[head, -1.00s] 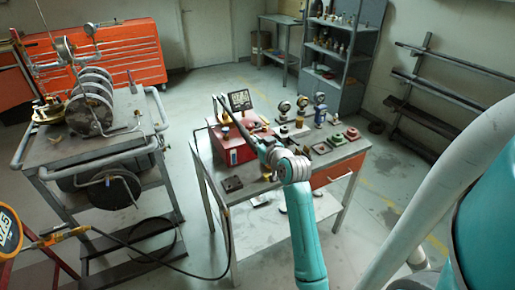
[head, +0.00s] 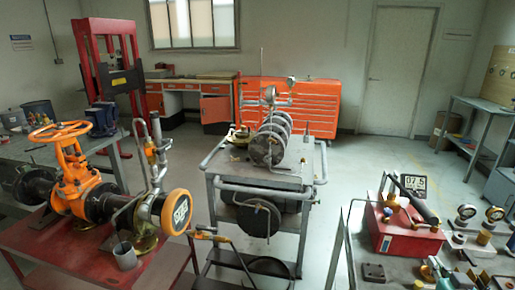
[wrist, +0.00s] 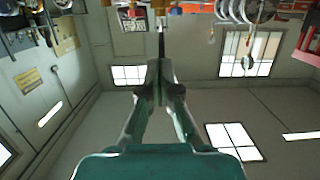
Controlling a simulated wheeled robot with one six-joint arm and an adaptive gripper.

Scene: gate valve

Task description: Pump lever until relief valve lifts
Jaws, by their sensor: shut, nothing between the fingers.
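The red pump unit (head: 399,238) sits on the grey workbench at the right of the head view, with a slanted dark lever (head: 418,203) above it. A small display (head: 414,184) stands behind it, reading what looks like 07.5. The orange gate valve (head: 72,178) with its handwheel is on the red table at the left. My gripper (wrist: 160,68) shows only in the wrist view, shut and empty. A thin dark piece lies beyond its tips.
A cart with a coiled drum (head: 266,150) stands between the two tables. A hose (head: 245,258) hangs low near it. Gauges (head: 466,213) and small parts crowd the workbench. Open floor shows towards the door (head: 402,75).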

